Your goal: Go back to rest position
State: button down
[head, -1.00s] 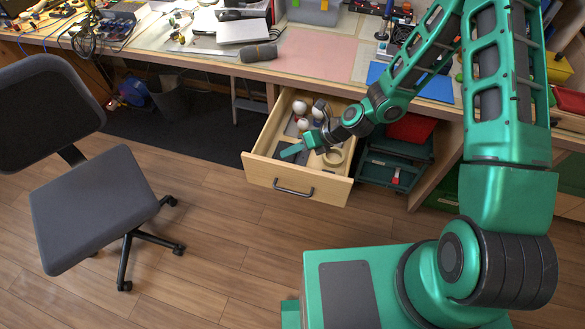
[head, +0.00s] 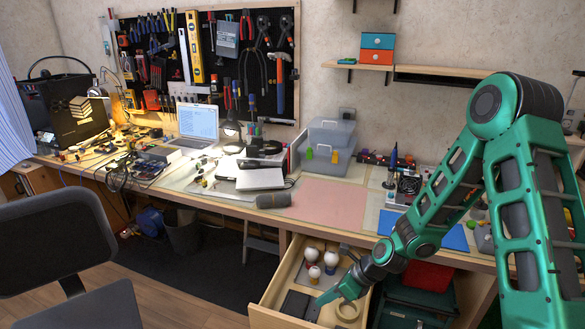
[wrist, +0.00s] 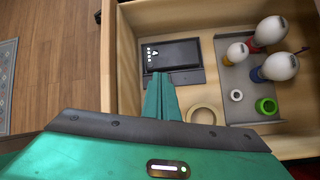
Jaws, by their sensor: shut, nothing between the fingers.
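My gripper (head: 328,296) is at the end of my green arm, over the open wooden drawer (head: 272,318) under the workbench. In the wrist view its green fingers (wrist: 160,98) are together with nothing between them. Below and just beyond the fingertips, a black flat box (wrist: 172,56) lies in the drawer. I cannot tell the exact height of the fingers above it.
The drawer also holds several white bulbs (wrist: 277,67), a green ring (wrist: 266,106) and a tape roll (wrist: 201,114). The workbench (head: 225,207) stands behind, with a pegboard of tools (head: 205,60). An office chair (head: 55,250) is at left.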

jog(key=d+r+n+h, duration=0.1)
jog(key=d+r+n, duration=0.1)
jog(key=d, duration=0.2)
jog(key=s+d+r+n+h, duration=0.1)
jog(key=d+r+n, duration=0.1)
jog(key=d, duration=0.2)
jog(key=s+d+r+n+h, duration=0.1)
jog(key=d+r+n, duration=0.1)
jog(key=d+r, duration=0.1)
jog(key=shift+d, duration=0.55)
jog(key=s+d+r+n+g+h, duration=0.1)
jog(key=s+d+r+n+h, duration=0.3)
jog(key=s+d+r+n, duration=0.85)
jog(key=s+d+r, duration=0.3)
jog(key=s+r, duration=0.1)
jog(key=s, duration=0.3)
jog(key=s+d+r, duration=0.3)
jog(key=s+r, duration=0.1)
jog(key=s, duration=0.2)
jog(key=shift+s+d+g, duration=0.3)
jog(key=shift+s, duration=0.05)
jog(key=shift+r, duration=0.1)
jog(key=shift+w+f, duration=0.25)
jog(key=shift+w, duration=0.35)
